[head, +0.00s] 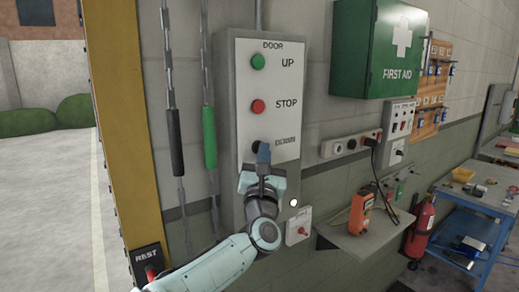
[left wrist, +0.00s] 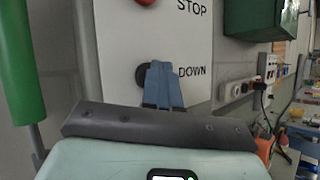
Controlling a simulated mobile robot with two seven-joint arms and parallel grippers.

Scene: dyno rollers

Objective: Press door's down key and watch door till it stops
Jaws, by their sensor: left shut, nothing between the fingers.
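The door control box (head: 287,190) is a grey wall panel marked DOOR. It has a green UP key (head: 258,62), a red STOP key (head: 258,106) and a black down key (head: 255,148). In the left wrist view the down key (left wrist: 141,75) sits beside the word DOWN, partly hidden behind my fingers. My left gripper (head: 263,152) is shut and empty, its blue fingertips in front of the down key. I cannot tell whether they touch it. In the left wrist view the fingertips (left wrist: 162,72) overlap the key's right side. The door itself is not clearly seen; an open doorway shows at the left. My right gripper is not in view.
Two hanging chains with a black grip (head: 175,142) and a green grip (head: 209,136) are left of the box, beside a yellow post (head: 122,110). A first aid cabinet (head: 375,48), sockets (head: 351,144), a shelf (head: 365,238) and a blue workbench (head: 480,198) stand right.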

